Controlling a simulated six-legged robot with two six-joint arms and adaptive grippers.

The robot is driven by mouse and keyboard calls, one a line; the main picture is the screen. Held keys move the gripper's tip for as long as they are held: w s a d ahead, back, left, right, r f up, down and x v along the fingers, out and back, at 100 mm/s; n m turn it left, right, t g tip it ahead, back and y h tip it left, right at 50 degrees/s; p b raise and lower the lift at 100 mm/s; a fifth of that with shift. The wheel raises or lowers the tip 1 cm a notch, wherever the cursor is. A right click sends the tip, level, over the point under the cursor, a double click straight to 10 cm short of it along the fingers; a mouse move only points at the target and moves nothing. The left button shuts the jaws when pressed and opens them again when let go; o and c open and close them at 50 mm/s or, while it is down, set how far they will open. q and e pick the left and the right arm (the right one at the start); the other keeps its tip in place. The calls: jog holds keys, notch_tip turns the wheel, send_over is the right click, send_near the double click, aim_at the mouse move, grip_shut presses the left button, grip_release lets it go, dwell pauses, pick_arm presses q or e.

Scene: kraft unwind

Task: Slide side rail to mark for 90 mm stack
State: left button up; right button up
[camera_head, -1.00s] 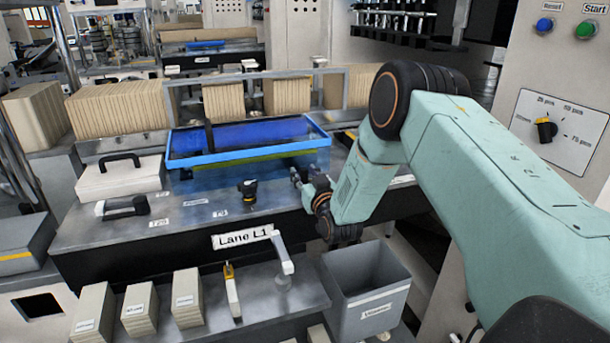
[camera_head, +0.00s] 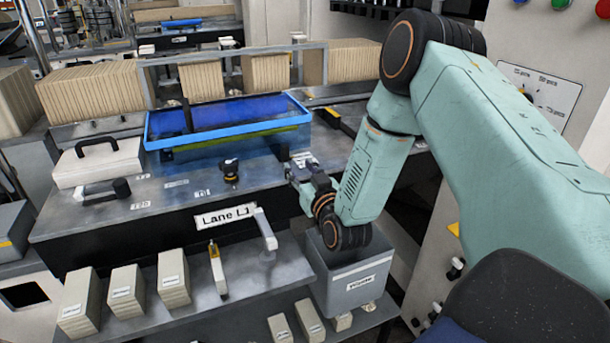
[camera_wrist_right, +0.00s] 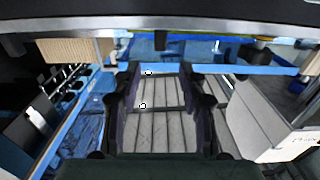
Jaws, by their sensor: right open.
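A blue-framed, see-through guard (camera_head: 230,136) stands on the grey Lane L1 deck in the head view. A dark upright bar (camera_head: 187,116) stands inside it; I cannot tell whether this is the side rail. A black knob (camera_head: 230,171) stands on the deck in front of the guard, near small white labels (camera_head: 202,194) too small to read surely. My right gripper (camera_head: 298,166) is right of the knob, apart from it, near the guard's right front corner. In the wrist view my right gripper (camera_wrist_right: 160,88) is open, with nothing clearly held. My left gripper is out of view.
A white case (camera_head: 98,165) and a grey-black handle (camera_head: 103,192) lie at the deck's left. Cardboard stacks (camera_head: 95,92) stand behind. Below are a lower shelf with kraft blocks (camera_head: 127,292), a white lever (camera_head: 265,230) and a grey bin (camera_head: 350,283).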

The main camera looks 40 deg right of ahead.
jog(key=shift+v, duration=1.2)
jog(key=shift+f, duration=0.1)
